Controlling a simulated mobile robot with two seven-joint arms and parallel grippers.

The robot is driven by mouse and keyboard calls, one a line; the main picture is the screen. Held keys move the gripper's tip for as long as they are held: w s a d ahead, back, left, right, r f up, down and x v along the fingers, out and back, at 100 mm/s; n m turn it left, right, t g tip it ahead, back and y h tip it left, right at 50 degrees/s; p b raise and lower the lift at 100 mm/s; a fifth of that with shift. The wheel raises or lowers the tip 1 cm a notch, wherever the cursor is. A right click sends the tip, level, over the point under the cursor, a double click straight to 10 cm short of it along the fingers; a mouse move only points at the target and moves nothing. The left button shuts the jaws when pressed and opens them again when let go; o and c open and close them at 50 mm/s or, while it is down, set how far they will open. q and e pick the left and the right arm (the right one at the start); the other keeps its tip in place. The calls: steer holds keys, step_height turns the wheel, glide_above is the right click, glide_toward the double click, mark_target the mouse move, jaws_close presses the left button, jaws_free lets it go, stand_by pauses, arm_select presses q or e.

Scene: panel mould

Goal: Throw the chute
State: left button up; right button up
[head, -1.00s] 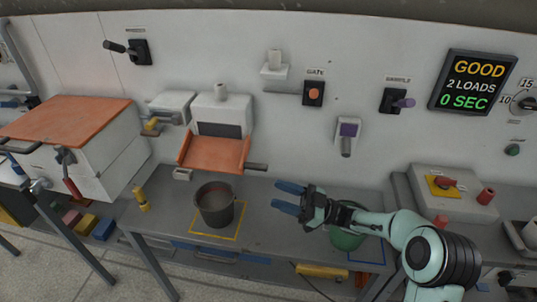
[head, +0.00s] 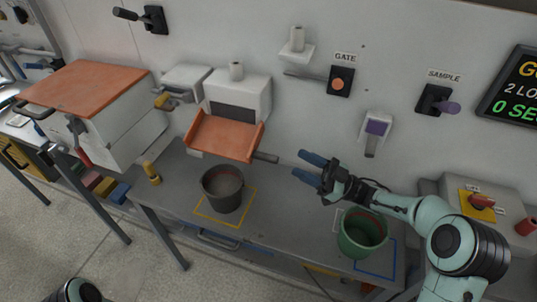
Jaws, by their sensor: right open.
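The orange chute (head: 226,138) is a shallow tray in front of a white hopper box (head: 251,91) on the wall. A short grey handle (head: 266,157) sticks out at its lower right. A dark grey bucket (head: 222,198) stands on the bench below the chute, within a yellow outline. A green bucket (head: 362,242) stands to the right, by a blue outline. My right gripper (head: 305,165) is open and empty, with its blue fingers pointing left toward the handle, a gap between them in the picture. My left gripper is out of view.
The grey bench (head: 285,211) is clear between the buckets. A yellow peg (head: 152,172) stands at its left. An orange-lidded white bin (head: 100,120) is further left. On the wall are a GATE button (head: 339,82), a purple-knobbed SAMPLE lever (head: 437,101) and a purple-faced device (head: 376,130).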

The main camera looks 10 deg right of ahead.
mark_target(262, 154)
steer(key=w+a, duration=0.1)
steer(key=a, duration=0.1)
steer(key=w+a, duration=0.2)
steer(key=a, duration=0.1)
steer(key=w+a, duration=0.2)
steer(key=a, duration=0.1)
steer(key=shift+w+a+r, duration=0.15)
steer(key=shift+a+r, duration=0.05)
steer(key=shift+a, duration=0.2)
jaws_close()
